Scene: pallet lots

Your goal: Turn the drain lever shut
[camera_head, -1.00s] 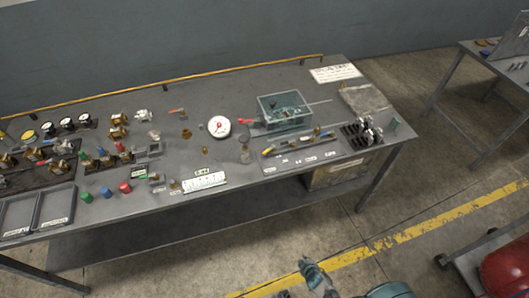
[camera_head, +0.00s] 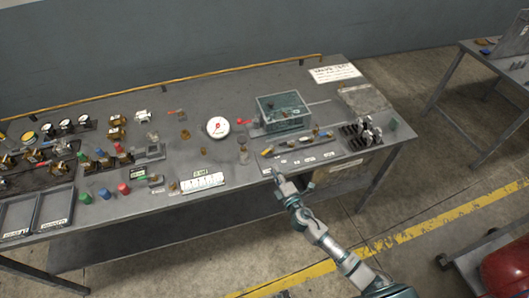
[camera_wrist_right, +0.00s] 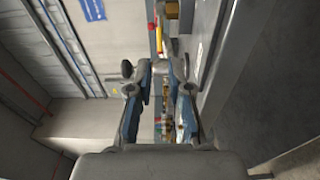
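A clear green-tinted tank (camera_head: 284,112) stands on the workbench, right of the middle in the head view. A small red lever (camera_head: 245,122) sticks out at its left side; I take it to be the drain lever, but its exact angle is too small to tell. My right gripper (camera_head: 278,176) is at the bench's front edge, below and in front of the tank and apart from the lever. My left gripper is not in view.
A round white gauge (camera_head: 218,127) lies left of the lever. A tray of tools (camera_head: 297,146) lies between my right gripper and the tank. A rack with dark slots (camera_head: 362,134) stands to the right. Several valves and fittings crowd the bench's left half.

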